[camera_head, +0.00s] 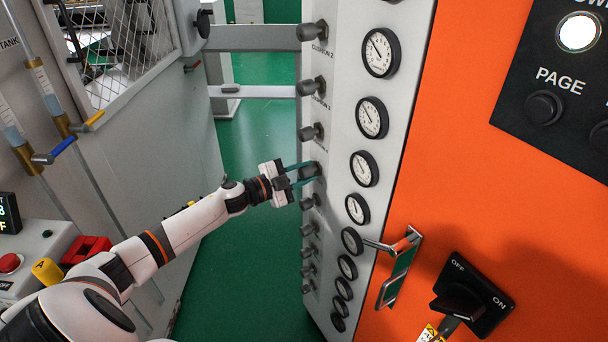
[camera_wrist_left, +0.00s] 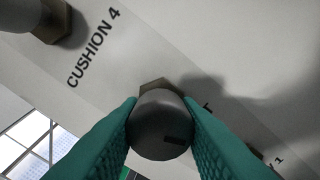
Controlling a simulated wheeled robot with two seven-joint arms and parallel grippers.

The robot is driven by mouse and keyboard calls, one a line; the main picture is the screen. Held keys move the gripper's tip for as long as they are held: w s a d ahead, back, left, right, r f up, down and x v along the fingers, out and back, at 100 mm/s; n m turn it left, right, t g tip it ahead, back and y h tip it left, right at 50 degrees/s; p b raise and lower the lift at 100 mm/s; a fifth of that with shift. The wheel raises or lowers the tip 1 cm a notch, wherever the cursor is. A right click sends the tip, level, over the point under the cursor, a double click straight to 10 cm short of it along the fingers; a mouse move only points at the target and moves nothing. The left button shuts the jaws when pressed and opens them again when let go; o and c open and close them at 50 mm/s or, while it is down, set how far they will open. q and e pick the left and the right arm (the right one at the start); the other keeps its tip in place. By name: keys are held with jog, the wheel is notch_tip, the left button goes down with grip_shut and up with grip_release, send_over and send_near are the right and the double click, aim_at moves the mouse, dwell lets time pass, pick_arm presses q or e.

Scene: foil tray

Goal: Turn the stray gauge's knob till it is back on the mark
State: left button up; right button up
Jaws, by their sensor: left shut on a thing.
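A column of round white gauges with black rims runs down the grey panel (camera_head: 336,100); one (camera_head: 363,168) is level with my left gripper (camera_head: 303,173). The needles are too small to tell which gauge is off its mark. Grey knobs line the panel's left edge. My left gripper's teal fingers are shut on one knob (camera_wrist_left: 160,122), one finger on each side. It has a dark mark on its face and a brass-coloured hex base. The CUSHION 4 label (camera_wrist_left: 93,48) lies between it and a neighbouring knob (camera_wrist_left: 42,18). My right gripper is not in view.
Knobs stand close above (camera_head: 312,132) and below (camera_head: 311,201) the held one. A metal handle (camera_head: 402,265) and a black OFF/ON switch (camera_head: 470,300) stick out from the orange panel (camera_head: 470,170).

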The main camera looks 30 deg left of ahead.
pick_arm(q)
jog(key=shift+m, duration=0.3)
jog(key=o, duration=1)
